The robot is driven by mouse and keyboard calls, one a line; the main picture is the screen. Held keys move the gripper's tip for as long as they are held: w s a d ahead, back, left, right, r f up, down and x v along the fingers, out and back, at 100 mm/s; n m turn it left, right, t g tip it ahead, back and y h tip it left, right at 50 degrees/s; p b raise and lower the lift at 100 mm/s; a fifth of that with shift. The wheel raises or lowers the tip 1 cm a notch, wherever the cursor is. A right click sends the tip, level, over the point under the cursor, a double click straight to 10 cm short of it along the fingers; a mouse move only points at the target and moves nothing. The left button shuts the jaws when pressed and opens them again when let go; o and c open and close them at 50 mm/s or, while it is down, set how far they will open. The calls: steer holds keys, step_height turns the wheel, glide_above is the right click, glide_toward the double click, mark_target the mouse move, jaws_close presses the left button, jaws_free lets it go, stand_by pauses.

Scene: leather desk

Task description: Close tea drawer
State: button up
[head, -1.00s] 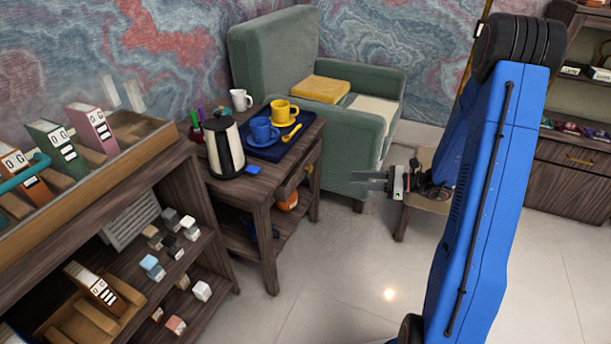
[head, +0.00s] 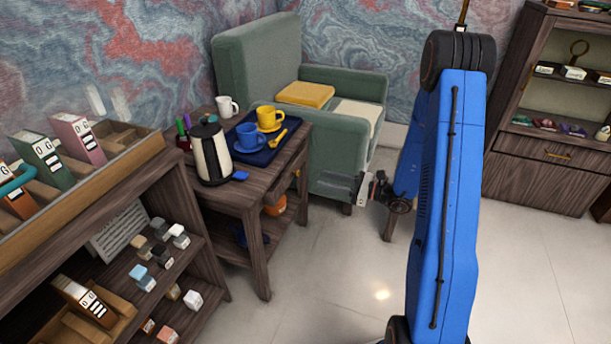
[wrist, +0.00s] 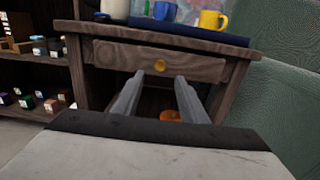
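The tea drawer (wrist: 205,66) is in the upper part of a dark wooden side table (head: 258,200). Its wooden front with a round yellow knob (wrist: 160,65) faces me in the wrist view. The front seems to stand slightly out from the frame, but how far I cannot tell. In the head view the drawer is seen edge-on at the table's right side. My gripper (wrist: 159,75) is open and empty, its fingers pointing at the drawer front just below the knob. In the head view my gripper (head: 332,184) is right of the table, apart from it.
On the table stand a kettle (head: 211,153), a white mug (head: 227,106) and a blue tray (head: 262,157) with blue and yellow cups. A green armchair (head: 258,60) is close behind. An orange item (wrist: 170,115) sits under the drawer. A shelf unit (head: 150,175) is at left.

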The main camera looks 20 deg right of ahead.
steer(key=x, duration=0.8)
steer(key=shift+w+a, duration=0.2)
steer(key=shift+a, duration=0.05)
steer(key=shift+c, duration=0.3)
jaws_close()
